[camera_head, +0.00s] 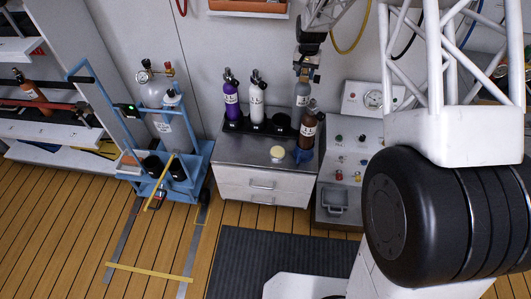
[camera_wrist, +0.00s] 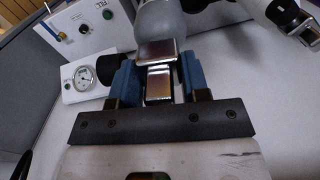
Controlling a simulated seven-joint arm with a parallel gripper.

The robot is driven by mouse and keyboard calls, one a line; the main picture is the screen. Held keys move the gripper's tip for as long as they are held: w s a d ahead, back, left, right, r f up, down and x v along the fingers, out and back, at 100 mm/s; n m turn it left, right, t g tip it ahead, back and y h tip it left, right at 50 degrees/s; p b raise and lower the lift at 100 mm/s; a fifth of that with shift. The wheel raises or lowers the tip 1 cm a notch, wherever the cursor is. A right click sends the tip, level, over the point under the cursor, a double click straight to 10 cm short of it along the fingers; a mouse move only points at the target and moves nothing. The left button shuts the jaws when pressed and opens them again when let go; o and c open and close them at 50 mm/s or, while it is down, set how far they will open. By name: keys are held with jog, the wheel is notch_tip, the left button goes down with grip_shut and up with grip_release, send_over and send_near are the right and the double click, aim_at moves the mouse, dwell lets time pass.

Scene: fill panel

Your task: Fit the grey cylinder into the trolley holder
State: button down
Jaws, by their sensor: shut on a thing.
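The grey cylinder (camera_head: 302,94) is upright at the right end of the cabinet top, partly hidden behind a brown cylinder (camera_head: 308,128). My gripper (camera_head: 304,74) comes from above and is shut on its top end. In the wrist view my gripper's blue-padded fingers (camera_wrist: 159,82) stand either side of a metal piece, with the rounded grey cylinder body (camera_wrist: 165,20) just beyond. Its lower end is hidden, so I cannot tell whether it rests in the rack. The blue trolley (camera_head: 196,163) stands at the left, with black cup-like holders (camera_head: 152,164) low at its front and large grey cylinders on it.
A black rack (camera_head: 243,125) on the cabinet holds purple (camera_head: 231,101) and white (camera_head: 257,102) cylinders, with an empty-looking cup beside them. A round cream object (camera_head: 277,153) lies on the cabinet top. A gauge panel (camera_head: 372,99) stands right. Floor before the cabinet is mostly clear.

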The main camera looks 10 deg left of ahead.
jog(key=s+a+f, duration=0.1)
jog(key=s+a, duration=0.3)
jog(key=s, duration=0.4)
jog(key=s+a+f+n, duration=0.1)
jog(key=s+a+f, duration=0.1)
jog(key=s+a, duration=0.2)
jog(key=s+a+f, duration=0.1)
jog(key=s+a, duration=0.3)
jog(key=s, duration=0.7)
jog(key=shift+s+f+n, duration=0.3)
jog(key=shift+s+f, duration=0.05)
jog(key=shift+w+a, duration=0.1)
jog(key=shift+w, duration=0.05)
jog(key=w+a, duration=0.3)
jog(key=w, duration=0.4)
jog(key=w+a+f, duration=0.1)
jog(key=w+a, duration=0.2)
jog(key=w, duration=0.4)
jog(key=shift+w+a+f, duration=0.15)
jog(key=shift+w+f, duration=0.05)
jog(key=shift+f, duration=0.05)
jog(key=shift+f, duration=1.85)
